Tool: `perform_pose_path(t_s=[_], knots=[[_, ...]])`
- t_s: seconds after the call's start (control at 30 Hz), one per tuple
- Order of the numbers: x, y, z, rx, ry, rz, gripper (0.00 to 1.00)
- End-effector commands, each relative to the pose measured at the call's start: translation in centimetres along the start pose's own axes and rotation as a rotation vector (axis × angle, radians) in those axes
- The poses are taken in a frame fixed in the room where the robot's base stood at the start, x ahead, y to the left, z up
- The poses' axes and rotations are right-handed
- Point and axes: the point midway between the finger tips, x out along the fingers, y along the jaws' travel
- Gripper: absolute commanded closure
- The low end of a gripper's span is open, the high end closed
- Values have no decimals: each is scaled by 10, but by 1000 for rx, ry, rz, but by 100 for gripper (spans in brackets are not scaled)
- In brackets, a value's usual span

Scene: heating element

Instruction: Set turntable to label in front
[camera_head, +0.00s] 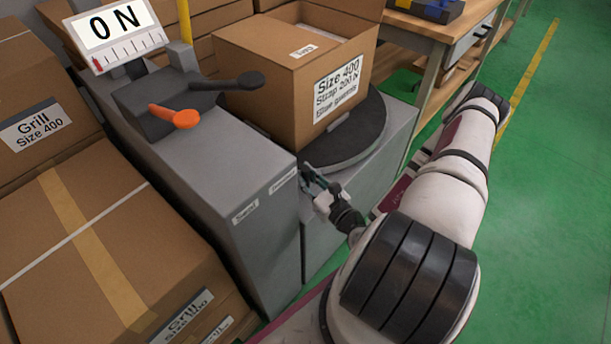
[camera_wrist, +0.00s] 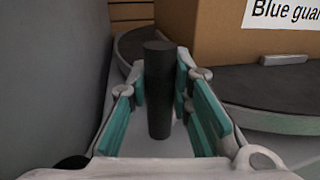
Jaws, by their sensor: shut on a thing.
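The turntable (camera_head: 362,139) is a dark round disc on a grey cabinet. An open cardboard box (camera_head: 285,90) stands on it, its white label (camera_head: 338,88) reading "Size 400" on the side facing right. The turntable's dark edge also shows in the wrist view (camera_wrist: 275,95), with part of the box (camera_wrist: 215,45) above it. My gripper (camera_head: 314,180) is at the turntable's near edge, below the box. In the wrist view its teal fingers (camera_wrist: 168,92) are shut on an upright black handle (camera_wrist: 158,70). The handle's link to the turntable is not clear.
A grey machine with an orange lever (camera_head: 174,117), a black lever (camera_head: 225,83) and an "ON" display (camera_head: 113,28) stands left of the turntable. Stacked cartons (camera_head: 110,240) fill the left. A workbench (camera_head: 435,30) stands behind; green floor (camera_head: 550,200) is clear at right.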

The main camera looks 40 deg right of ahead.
Motion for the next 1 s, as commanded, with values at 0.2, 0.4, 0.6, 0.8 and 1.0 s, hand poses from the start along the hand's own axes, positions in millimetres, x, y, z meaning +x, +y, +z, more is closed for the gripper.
perform_pose_path(t_s=[0.2,0.4,0.6,0.8,1.0], knots=[[4,9,2,8,-7,24,60],[3,7,2,5,-5,18,60],[-11,5,0,4,-1,14,60],[-49,5,0,6,-1,13,60],[-87,6,0,7,-2,17,60]])
